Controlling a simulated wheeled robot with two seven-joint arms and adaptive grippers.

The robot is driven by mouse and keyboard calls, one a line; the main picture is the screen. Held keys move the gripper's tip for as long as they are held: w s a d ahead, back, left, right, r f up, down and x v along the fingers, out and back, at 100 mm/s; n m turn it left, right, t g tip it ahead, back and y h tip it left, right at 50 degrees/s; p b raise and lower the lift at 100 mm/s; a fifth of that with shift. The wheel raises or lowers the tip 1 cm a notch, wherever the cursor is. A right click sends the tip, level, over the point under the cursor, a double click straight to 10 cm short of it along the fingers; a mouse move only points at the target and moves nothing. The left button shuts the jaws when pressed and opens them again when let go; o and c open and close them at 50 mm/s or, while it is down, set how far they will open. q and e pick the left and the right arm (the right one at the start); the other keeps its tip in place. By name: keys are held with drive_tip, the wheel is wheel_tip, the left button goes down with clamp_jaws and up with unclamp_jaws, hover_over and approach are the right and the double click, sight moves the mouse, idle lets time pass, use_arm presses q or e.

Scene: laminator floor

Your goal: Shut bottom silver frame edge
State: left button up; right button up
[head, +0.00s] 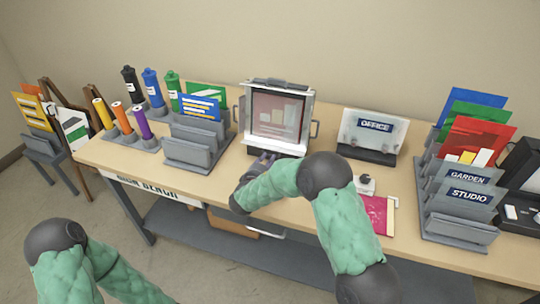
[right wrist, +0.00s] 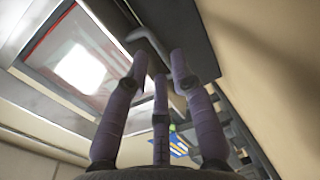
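The silver frame (head: 309,107) stands upright at the back middle of the table, around a reddish pane (head: 278,113). Its pale bottom edge (head: 280,143) lies just above a dark base. I cannot tell how far that edge stands open. The frame (right wrist: 45,97) and a grey bent handle (right wrist: 150,42) lie beyond the fingertips. My left gripper is out of view.
Grey racks (head: 195,150) and several coloured bottles stand left of the frame. An OFFICE sign (head: 374,127) and a pink packet (head: 376,214) are to its right. A rack marked GARDEN and STUDIO (head: 455,226) stands at far right. My right forearm covers the table's front middle.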

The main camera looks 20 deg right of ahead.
drive_tip(key=shift+x, duration=1.4)
clamp_jaws()
